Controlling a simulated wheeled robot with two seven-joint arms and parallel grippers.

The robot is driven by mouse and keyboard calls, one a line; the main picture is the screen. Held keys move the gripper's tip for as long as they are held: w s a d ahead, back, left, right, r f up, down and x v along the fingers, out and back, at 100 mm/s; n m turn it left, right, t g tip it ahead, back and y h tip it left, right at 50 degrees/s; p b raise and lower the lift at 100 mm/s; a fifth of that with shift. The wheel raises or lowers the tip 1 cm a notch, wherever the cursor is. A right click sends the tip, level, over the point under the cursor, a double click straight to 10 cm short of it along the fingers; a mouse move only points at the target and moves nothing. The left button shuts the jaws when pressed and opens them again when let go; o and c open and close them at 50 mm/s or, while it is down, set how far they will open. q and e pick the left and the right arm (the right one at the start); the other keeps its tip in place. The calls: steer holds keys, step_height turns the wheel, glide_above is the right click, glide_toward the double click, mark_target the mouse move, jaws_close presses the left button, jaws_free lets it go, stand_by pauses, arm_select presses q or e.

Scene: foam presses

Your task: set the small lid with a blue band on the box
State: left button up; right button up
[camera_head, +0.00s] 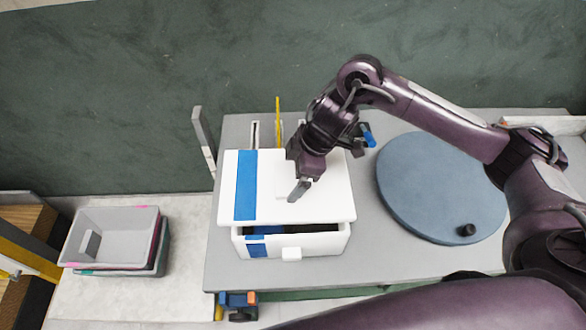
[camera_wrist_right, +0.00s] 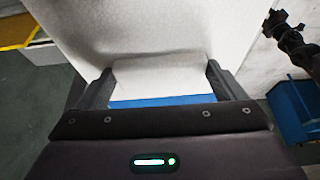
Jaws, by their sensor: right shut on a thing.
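The white lid with a blue band (camera_head: 245,186) lies over the white box (camera_head: 318,243) on the grey table. In the wrist view the lid's pale surface (camera_wrist_right: 150,30) fills the top. My right gripper (camera_head: 298,190) is shut on the lid's raised white grip block (camera_wrist_right: 160,76), with one finger on each side of it. The lid covers the rear of the box; at the front a dark gap shows the box's inside. The box's front wall has a blue stripe and a small white tab. Whether the lid touches the box behind is hidden. My left gripper is out of view.
A round blue-grey disc (camera_head: 430,185) with a black knob is on the table's right. A grey upright post (camera_head: 204,140) and a yellow rod (camera_head: 278,118) stand behind the lid.

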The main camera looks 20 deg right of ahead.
steer(key=shift+w+d+f, duration=0.1)
steer(key=shift+w, duration=0.05)
steer(key=shift+w+d+f, duration=0.1)
steer(key=shift+d+f, duration=0.1)
steer(key=shift+f, duration=0.25)
steer(key=shift+w+d+f, duration=0.1)
steer(key=shift+d+f, duration=0.05)
steer(key=shift+f, duration=0.25)
steer(key=shift+s+f+b, duration=0.1)
steer(key=shift+f+b, duration=0.2)
steer(key=shift+f, duration=0.3)
step_height(320, 180, down, 2)
steer(key=shift+b, duration=0.85)
steer(key=shift+f, duration=0.35)
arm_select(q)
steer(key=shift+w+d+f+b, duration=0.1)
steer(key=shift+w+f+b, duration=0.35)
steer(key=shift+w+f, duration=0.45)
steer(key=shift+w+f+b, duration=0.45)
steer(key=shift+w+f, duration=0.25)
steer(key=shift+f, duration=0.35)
arm_select(e)
steer(key=shift+f, duration=1.7)
